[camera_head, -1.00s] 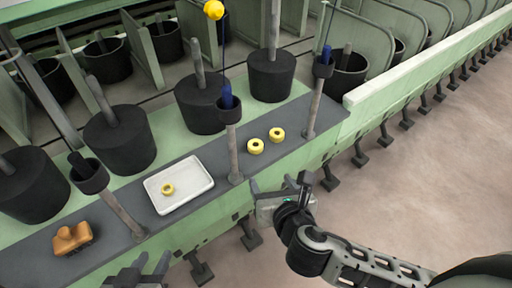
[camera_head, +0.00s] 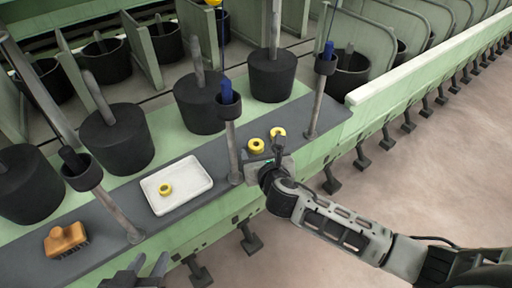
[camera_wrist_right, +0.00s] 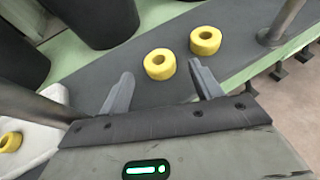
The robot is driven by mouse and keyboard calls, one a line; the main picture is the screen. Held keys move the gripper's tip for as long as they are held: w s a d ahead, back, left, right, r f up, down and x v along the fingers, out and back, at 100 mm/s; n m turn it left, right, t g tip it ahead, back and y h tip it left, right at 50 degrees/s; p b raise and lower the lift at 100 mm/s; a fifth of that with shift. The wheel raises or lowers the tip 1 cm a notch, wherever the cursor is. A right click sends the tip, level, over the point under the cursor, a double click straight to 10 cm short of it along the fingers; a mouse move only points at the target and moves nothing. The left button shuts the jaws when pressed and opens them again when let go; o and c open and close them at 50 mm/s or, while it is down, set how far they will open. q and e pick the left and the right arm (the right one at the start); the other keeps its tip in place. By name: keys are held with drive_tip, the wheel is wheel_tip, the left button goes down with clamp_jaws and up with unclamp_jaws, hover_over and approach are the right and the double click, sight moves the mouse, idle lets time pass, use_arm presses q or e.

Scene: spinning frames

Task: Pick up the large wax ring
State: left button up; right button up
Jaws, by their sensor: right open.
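Two yellow wax rings lie flat on the dark grey shelf: the nearer one (camera_head: 256,146) and the one to its right (camera_head: 278,132). In the right wrist view they are the left ring (camera_wrist_right: 160,64) and the right ring (camera_wrist_right: 205,41), close in size. A smaller-looking yellow ring (camera_head: 165,189) lies in the white tray (camera_head: 201,174). My right gripper (camera_head: 272,148) is open and empty beside the two shelf rings. In its wrist view the left ring shows beyond and between the fingertips, apart from them. My left gripper (camera_head: 143,268) is open and empty at the bottom edge.
A wooden brush (camera_head: 65,239) lies at the shelf's left end. Grey posts with cups, such as the middle post (camera_head: 233,150), rise from the shelf. Black weights (camera_head: 200,103) stand behind it. The shelf around the two rings is mostly clear.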

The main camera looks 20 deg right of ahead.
drive_tip(key=x, duration=0.2)
drive_tip(key=shift+w+f, duration=0.2)
use_arm(q)
drive_tip(key=shift+f, duration=0.2)
use_arm(e)
drive_tip(key=c, duration=1.1)
drive_tip(key=shift+r, duration=0.1)
drive_tip(key=shift+r, duration=0.5)
wheel_tip(320, 180, up, 3)
drive_tip(key=shift+f+p, duration=0.2)
drive_tip(key=shift+p, duration=0.5)
use_arm(q)
drive_tip(key=r+p, duration=0.1)
drive_tip(key=p, duration=0.2)
drive_tip(key=shift+a+r+g, duration=0.25)
drive_tip(key=shift+r+g, duration=0.05)
drive_tip(key=shift+r, duration=0.1)
use_arm(e)
drive_tip(key=r+v, duration=0.1)
drive_tip(key=v, duration=0.4)
drive_tip(key=d+r+v, duration=0.1)
drive_tip(key=v, duration=0.5)
drive_tip(key=w+r+v, duration=0.1)
drive_tip(key=v, duration=0.4)
drive_tip(key=shift+s+d+r, duration=0.1)
drive_tip(key=shift+d+r, duration=0.1)
drive_tip(key=shift+d, duration=0.05)
